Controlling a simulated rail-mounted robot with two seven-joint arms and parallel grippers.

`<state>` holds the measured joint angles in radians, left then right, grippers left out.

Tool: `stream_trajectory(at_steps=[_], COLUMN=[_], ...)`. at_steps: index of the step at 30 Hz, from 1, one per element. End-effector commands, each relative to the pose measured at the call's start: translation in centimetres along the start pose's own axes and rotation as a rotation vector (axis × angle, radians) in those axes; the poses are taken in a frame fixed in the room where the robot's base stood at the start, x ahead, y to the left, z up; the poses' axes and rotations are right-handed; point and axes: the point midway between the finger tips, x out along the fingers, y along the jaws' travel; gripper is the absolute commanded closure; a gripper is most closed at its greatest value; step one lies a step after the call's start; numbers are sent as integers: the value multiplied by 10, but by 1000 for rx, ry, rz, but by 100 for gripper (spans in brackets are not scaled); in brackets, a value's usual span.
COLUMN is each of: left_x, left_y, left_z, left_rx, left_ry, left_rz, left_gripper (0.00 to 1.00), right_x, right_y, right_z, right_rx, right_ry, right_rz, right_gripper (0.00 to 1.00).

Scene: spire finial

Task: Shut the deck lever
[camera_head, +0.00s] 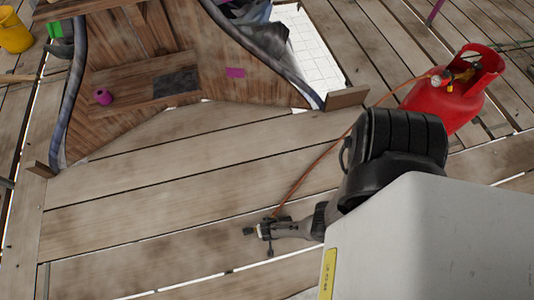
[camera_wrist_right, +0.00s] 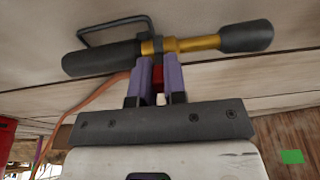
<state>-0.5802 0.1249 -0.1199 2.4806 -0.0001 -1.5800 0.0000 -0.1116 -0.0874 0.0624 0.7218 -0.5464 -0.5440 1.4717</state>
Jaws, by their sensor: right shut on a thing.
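I cannot make out a deck lever in either view. My right gripper (camera_wrist_right: 157,88) has purple fingers and is shut on a torch in the right wrist view. The torch has a black handle (camera_wrist_right: 105,58), a brass tube (camera_wrist_right: 196,43), a black end (camera_wrist_right: 246,36) and a bent dark wire piece. A bit of red shows between the fingers. In the head view the right gripper (camera_head: 268,230) is small, low over the planks at the lower middle; its finger gap is not clear there. My left gripper is in neither view.
A red gas cylinder (camera_head: 457,92) stands at right, with an orange hose (camera_head: 318,158) running toward my right gripper. A wooden spire-like frame (camera_head: 150,60) fills the upper left. A yellow bucket (camera_head: 14,32) is at the far left. The planks in the middle are clear.

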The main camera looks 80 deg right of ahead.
Motion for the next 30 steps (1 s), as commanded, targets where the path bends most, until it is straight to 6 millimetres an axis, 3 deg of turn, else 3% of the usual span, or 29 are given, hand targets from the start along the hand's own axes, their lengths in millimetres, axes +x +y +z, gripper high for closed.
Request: stream_trajectory(at_steps=[9, 30], left_x=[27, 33], left_y=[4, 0], left_z=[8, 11], left_rx=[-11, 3], left_ry=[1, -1], left_rz=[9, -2], left_gripper=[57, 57], right_x=[5, 7], right_y=[1, 1], right_z=[14, 22], right_rx=[-3, -2], right_ry=[221, 468], right_rz=[2, 3], right_gripper=[100, 100])
